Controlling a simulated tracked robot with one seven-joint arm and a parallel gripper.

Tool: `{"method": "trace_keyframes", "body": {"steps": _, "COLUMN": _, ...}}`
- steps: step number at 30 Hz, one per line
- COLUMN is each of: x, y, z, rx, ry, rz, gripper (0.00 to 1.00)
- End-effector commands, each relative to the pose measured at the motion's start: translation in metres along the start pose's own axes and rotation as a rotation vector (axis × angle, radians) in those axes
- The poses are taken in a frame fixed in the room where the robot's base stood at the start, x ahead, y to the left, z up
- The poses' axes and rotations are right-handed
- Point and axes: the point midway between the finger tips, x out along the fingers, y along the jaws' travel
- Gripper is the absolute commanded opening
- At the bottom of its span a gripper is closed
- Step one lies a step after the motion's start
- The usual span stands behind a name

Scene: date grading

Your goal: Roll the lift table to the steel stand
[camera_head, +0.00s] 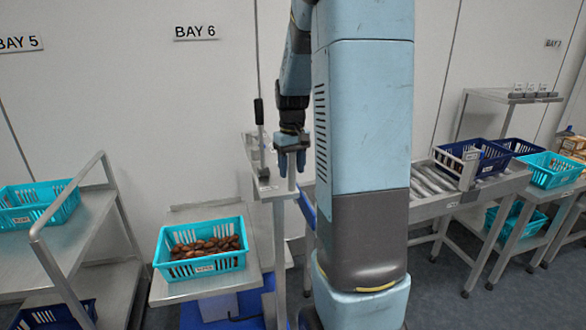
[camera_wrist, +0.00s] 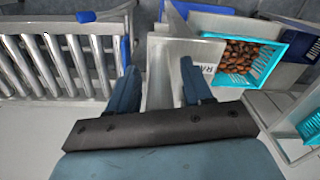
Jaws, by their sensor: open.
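A steel-topped table with blue parts low beneath it, which looks like the lift table (camera_head: 185,215), stands left of centre in the head view. It bears a teal crate (camera_head: 202,264) of brown dates, also seen at upper right in the wrist view (camera_wrist: 238,63). My gripper (camera_head: 291,172) is open and empty above a narrow steel post and plate (camera_head: 278,190) beside that table. In the wrist view my gripper's fingers (camera_wrist: 160,85) point at a grey plate with a partly hidden label beginning "RA". I cannot tell which steel piece is the steel stand.
A railed two-shelf steel rack (camera_head: 62,240) with a teal crate stands at left. A roller conveyor (camera_head: 430,185) with a dark blue crate (camera_head: 475,158) stands at right, beside more teal crates. A black-handled lever (camera_head: 259,112) rises near my gripper. My column hides the middle.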

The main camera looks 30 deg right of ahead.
Motion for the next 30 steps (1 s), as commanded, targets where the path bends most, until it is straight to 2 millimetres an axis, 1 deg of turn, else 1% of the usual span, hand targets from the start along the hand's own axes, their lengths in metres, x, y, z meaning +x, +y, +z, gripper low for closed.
{"method": "trace_keyframes", "body": {"steps": 4, "x": 0.0059, "y": -0.0002, "z": 0.0004, "rx": 0.0, "ry": -0.001, "rz": 0.0, "gripper": 0.5}}
{"method": "trace_keyframes", "body": {"steps": 12, "x": 0.0062, "y": -0.0001, "z": 0.0002, "rx": 0.0, "ry": 0.0, "rz": 0.0, "gripper": 0.49}}
{"method": "trace_keyframes", "body": {"steps": 27, "x": 0.006, "y": 0.0, "z": 0.0002, "rx": 0.0, "ry": 0.0, "rz": 0.0, "gripper": 0.01}}
{"method": "trace_keyframes", "body": {"steps": 30, "x": 0.0059, "y": 0.0, "z": 0.0002, "rx": 0.0, "ry": 0.0, "rz": 0.0, "gripper": 0.0}}
